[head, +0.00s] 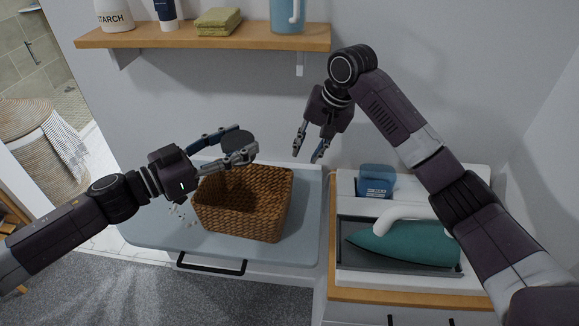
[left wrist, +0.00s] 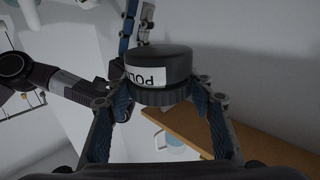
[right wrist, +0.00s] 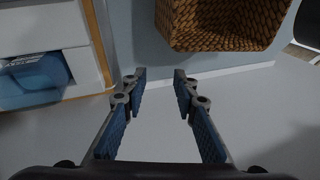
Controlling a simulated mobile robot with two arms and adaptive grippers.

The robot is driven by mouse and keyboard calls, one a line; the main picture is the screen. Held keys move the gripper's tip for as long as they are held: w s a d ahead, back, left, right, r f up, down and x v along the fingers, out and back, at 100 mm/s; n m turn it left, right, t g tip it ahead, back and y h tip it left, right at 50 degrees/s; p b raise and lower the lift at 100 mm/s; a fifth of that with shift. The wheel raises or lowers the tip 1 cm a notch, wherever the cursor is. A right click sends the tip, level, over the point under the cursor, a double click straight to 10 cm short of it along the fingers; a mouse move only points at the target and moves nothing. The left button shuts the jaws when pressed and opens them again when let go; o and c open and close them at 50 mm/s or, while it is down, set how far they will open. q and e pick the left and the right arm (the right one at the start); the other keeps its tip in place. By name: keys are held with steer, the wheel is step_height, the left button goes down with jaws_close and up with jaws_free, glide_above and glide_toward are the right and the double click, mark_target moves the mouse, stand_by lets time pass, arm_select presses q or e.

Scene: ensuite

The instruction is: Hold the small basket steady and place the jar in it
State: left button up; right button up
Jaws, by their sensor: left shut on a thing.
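The small basket (head: 245,212) is brown and woven. It stands upright on the pale blue-grey worktop in the head view, and part of it shows at the top of the right wrist view (right wrist: 215,28). My left gripper (head: 238,146) is shut on the dark jar (head: 238,139), holding it above the basket's back rim. In the left wrist view the jar (left wrist: 158,66) sits between both fingers with a white label showing. My right gripper (head: 307,156) is open and empty, behind and to the right of the basket, not touching it; its spread fingers show in the right wrist view (right wrist: 160,78).
A teal iron (head: 405,242) lies in a tray to the right, with a blue container (head: 376,181) behind it. A wooden shelf (head: 200,36) above holds a bottle, a tube, folded cloths and a blue jug. Small pale bits lie left of the basket.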

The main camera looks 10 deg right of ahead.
steer(key=g+h, duration=0.1)
steer(key=g, duration=0.1)
glide_above(288, 210)
steer(key=w+d, duration=0.1)
steer(key=w, duration=0.1)
steer(key=shift+s+r, duration=0.1)
steer(key=shift+r, duration=0.15)
steer(key=shift+s+a+h, duration=0.15)
steer(key=shift+s+h, duration=0.25)
steer(key=shift+s, duration=0.2)
steer(key=shift+s+f+g, duration=0.1)
steer(key=shift+f+g, duration=0.1)
steer(key=shift+g, duration=0.1)
steer(key=f, duration=1.1)
steer(key=shift+a+f, duration=0.35)
steer(key=shift+c, duration=0.5)
jaws_close()
